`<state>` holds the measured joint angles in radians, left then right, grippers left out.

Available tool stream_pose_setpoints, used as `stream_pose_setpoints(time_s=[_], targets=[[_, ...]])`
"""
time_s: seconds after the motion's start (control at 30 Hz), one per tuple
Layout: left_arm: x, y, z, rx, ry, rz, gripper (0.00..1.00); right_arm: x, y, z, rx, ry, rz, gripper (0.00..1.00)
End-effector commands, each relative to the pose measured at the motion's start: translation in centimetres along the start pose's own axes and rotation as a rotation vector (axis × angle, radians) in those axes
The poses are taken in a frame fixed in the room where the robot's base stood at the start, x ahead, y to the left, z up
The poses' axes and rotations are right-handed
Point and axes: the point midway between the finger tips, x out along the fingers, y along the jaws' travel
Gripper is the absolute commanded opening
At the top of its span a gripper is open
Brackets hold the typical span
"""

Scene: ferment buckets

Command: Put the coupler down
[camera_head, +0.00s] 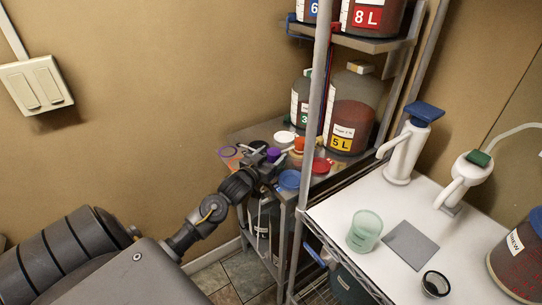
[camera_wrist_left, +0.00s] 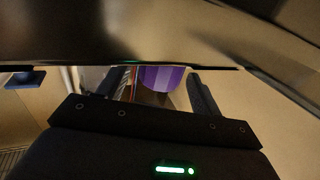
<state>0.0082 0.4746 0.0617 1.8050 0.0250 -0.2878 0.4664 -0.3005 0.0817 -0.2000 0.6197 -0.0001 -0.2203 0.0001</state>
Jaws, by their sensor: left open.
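A purple piece (camera_head: 273,155), which may be the coupler, is among small parts on the shelf of the metal rack. My left gripper (camera_head: 261,155) is at that shelf, right beside the purple piece. In the left wrist view a purple rounded thing (camera_wrist_left: 163,77) shows between the two fingers of my left gripper (camera_wrist_left: 163,90), which stand apart. I cannot tell whether either finger touches it. A dark band hides the upper part of that view. My right gripper is not in view.
The 5 L jug (camera_head: 352,112) stands behind. A rack post (camera_head: 316,100) rises to the right. The white table (camera_head: 330,212) holds a green cup (camera_head: 365,231).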

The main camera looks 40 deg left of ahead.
Motion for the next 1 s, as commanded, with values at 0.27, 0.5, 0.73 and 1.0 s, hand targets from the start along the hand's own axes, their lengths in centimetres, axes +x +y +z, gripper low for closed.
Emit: stream_pose_setpoints(time_s=[0.27,0.5,0.73,1.0], targets=[[-1.9,0.1,0.0,0.000,-0.002,0.002,0.65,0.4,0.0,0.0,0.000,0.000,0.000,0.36],[-7.1,0.0,0.1,0.000,-0.002,0.002,0.65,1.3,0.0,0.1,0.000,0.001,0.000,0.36],[-10.8,0.0,-0.1,0.000,-0.001,0.000,0.65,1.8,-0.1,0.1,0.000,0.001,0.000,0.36],[-12.0,0.0,-0.3,-0.001,0.000,0.000,0.65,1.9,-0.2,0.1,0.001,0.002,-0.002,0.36]])
